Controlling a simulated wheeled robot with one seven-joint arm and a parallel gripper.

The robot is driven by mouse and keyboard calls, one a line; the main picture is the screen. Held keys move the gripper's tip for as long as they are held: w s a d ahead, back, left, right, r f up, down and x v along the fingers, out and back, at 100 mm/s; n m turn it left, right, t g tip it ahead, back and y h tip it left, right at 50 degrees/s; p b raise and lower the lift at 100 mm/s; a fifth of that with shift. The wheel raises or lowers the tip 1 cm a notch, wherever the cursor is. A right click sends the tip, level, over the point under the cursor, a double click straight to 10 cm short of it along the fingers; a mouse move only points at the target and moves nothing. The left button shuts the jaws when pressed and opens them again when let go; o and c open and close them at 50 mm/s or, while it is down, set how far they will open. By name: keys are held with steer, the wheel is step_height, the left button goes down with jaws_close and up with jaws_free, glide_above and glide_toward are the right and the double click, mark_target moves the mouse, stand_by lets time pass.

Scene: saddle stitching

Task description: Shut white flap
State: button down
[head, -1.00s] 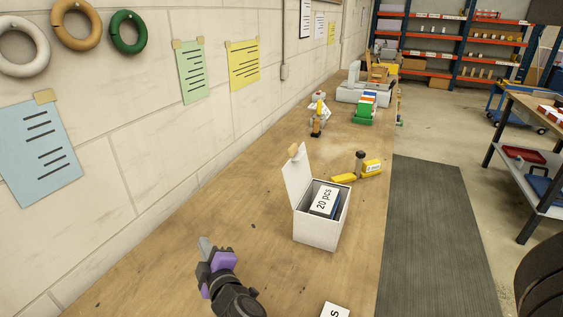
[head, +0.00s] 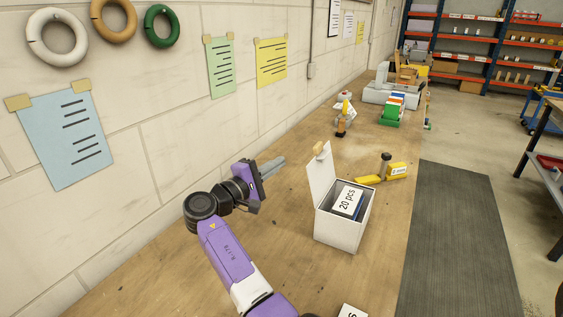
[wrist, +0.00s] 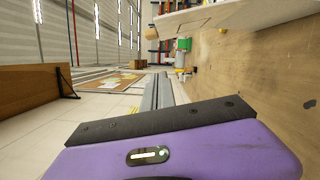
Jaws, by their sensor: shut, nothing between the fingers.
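A white box (head: 338,232) stands on the wooden workbench, with its white flap (head: 321,178) raised upright on the box's left side. A small tan tab sits on the flap's top edge. Inside the box are a white card marked "20 pcs" (head: 348,200) and dark contents. My gripper (head: 274,165) is shut and empty, to the left of the flap, near the wall side and apart from it. In the wrist view my gripper's fingers (wrist: 158,92) point away, together. A pale panel, seemingly the flap (wrist: 225,14), crosses the top of that view.
The wall with paper sheets (head: 63,135) runs along the left. A yellow tool (head: 385,173) lies behind the box. A green item (head: 391,113) and a small figure-like item (head: 342,115) stand farther back. Bench (head: 180,265) near the gripper is clear.

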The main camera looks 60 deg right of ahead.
steer(key=s+d+r+p, duration=0.1)
steer(key=s+d+p, duration=0.3)
steer(key=d, duration=0.4)
steer(key=shift+s+r, duration=0.25)
steer(key=shift+s, duration=0.25)
steer(key=shift+s, duration=0.1)
